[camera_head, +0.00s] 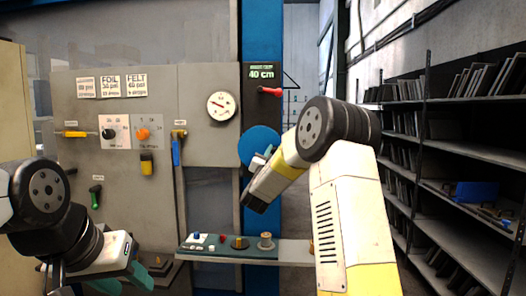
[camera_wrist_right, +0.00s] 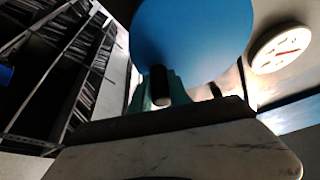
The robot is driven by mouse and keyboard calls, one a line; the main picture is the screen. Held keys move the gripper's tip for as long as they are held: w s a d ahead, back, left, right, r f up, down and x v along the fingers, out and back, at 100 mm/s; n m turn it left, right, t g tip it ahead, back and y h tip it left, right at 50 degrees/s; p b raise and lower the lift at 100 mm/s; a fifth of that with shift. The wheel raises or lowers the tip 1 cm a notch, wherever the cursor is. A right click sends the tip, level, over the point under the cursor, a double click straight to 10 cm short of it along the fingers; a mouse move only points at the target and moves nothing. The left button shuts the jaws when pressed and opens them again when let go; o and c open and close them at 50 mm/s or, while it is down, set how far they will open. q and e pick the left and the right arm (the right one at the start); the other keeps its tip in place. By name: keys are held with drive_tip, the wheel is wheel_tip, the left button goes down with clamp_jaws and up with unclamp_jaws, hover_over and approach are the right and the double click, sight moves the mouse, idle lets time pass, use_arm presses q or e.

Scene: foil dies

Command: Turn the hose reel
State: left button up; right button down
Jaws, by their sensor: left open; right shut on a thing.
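The hose reel is a blue disc (camera_head: 259,143) on the blue post, right of the round dial. It also fills the top of the right wrist view (camera_wrist_right: 190,35), with a dark crank handle (camera_wrist_right: 159,86) standing out from its face. My right gripper (camera_wrist_right: 160,92) has its teal fingers around this handle and is shut on it. In the head view my right wrist covers the lower part of the disc and hides the handle. My left gripper (camera_head: 124,280) is open and empty at the lower left, away from the reel.
A round dial (camera_head: 221,105) and a red-handled lever (camera_head: 270,91) are near the reel. A narrow shelf (camera_head: 290,252) with small parts juts out below. A yellow tool (camera_head: 147,164) hangs on the panel at left. Dark racks (camera_head: 460,150) stand at right.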

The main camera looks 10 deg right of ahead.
drive_tip(key=a+f+m+g, duration=0.2)
drive_tip(key=m+g, duration=0.1)
drive_tip(key=m, duration=0.6)
drive_tip(key=w+a+f+m+g, duration=0.1)
drive_tip(key=a+f+m+g, duration=0.2)
drive_tip(key=m, duration=0.7)
drive_tip(key=shift+w+a+g, duration=0.2)
drive_tip(key=shift+w+g, duration=0.05)
drive_tip(key=shift+g, duration=0.15)
drive_tip(key=c, duration=1.2)
unclamp_jaws()
drive_tip(key=shift+c, duration=0.2)
